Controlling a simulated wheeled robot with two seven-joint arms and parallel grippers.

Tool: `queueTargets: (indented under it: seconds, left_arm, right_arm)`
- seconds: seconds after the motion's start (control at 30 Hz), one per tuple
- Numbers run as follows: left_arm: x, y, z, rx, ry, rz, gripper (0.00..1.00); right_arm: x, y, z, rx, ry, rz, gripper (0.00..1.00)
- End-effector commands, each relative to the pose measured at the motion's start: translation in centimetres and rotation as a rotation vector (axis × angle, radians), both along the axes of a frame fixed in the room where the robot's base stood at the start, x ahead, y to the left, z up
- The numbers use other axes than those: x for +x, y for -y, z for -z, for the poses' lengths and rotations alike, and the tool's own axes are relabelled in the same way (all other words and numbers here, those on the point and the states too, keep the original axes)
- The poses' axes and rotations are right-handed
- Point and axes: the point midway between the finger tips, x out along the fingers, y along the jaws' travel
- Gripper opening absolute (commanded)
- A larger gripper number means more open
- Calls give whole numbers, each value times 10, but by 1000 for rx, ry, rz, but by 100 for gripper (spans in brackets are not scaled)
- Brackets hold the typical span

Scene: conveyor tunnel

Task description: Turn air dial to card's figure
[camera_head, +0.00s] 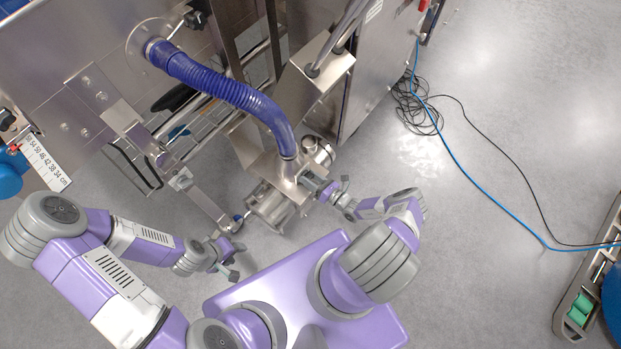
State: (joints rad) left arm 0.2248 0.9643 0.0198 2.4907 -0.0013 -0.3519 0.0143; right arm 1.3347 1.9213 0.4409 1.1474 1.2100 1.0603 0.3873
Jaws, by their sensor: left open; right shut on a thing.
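My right gripper (324,187) reaches in from the right to the side of a steel unit (270,207) at the lower end of the blue hose. It is shut on a small part there, likely the air dial, which the gripper and its size hide. No figure on the dial can be read. My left gripper (236,261) is open and empty, low and to the left of the steel unit, apart from it. I cannot make out a card with a figure.
A ribbed blue hose (235,93) runs from the machine wall (90,60) to the steel unit. A white centimetre scale (48,162) is at the far left. Coiled black cable (418,112) and a blue cable (478,182) lie on the right floor, which is otherwise mostly clear.

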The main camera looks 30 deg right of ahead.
Motion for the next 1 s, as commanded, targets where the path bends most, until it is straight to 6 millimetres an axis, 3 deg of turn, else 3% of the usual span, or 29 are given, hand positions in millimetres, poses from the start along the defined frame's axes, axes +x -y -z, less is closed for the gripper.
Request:
queueTargets:
  seconds: [0.37,1.0]
  left_arm:
    - [0,0,20,0,0,0,46]
    - [0,0,60,0,0,0,46]
  right_arm:
    - [0,0,3,175,-71,-1,23]
    - [-1,-1,3,732,-306,-1,23]
